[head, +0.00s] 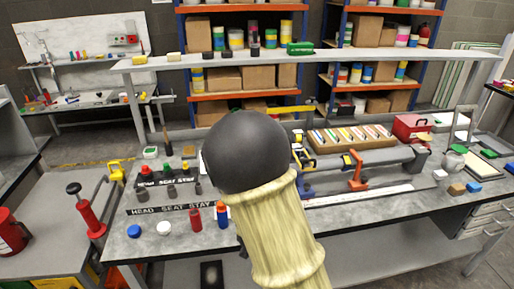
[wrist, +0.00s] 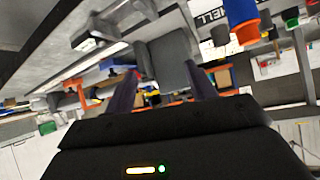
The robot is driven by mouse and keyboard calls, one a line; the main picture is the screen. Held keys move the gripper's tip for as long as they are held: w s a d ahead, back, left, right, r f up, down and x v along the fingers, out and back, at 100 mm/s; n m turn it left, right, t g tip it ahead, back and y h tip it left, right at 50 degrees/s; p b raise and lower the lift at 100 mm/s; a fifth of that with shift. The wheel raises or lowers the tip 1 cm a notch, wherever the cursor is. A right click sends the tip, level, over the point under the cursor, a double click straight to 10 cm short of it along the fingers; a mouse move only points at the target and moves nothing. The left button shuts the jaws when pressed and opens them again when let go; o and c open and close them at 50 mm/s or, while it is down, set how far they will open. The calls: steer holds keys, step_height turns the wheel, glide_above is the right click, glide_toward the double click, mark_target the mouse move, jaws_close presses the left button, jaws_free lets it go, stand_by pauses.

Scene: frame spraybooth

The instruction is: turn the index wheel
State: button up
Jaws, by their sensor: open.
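I cannot make out an index wheel for certain in either view. In the head view my arm, with its black ball-shaped joint, covers the middle of the bench and may hide it. A grey bar fixture (head: 375,158) with blue and orange clamps lies along the bench right of my arm. My gripper (wrist: 160,70) shows in the wrist view as two dark fingers, apart. A grey block-like part (wrist: 172,62) appears between or beyond the fingers, and I cannot tell its distance. The gripper is hidden in the head view.
The grey workbench (head: 350,218) holds bottles by a "HEAD SEAT STAY" strip (head: 168,209), a tray of coloured sticks (head: 345,140) and a red box (head: 411,127). A raised shelf (head: 345,57) crosses behind. A red pump-like tool (head: 91,213) stands at left. The front right bench top is mostly clear.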

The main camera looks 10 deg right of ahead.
steer(key=w+a+r+t+h+p, duration=0.1)
steer(key=w+r+t+h, duration=0.2)
steer(key=r+t, duration=0.3)
steer(key=shift+w+a+r+t+p, duration=0.35)
steer(key=shift+w+r, duration=0.2)
steer(key=shift+r, duration=0.25)
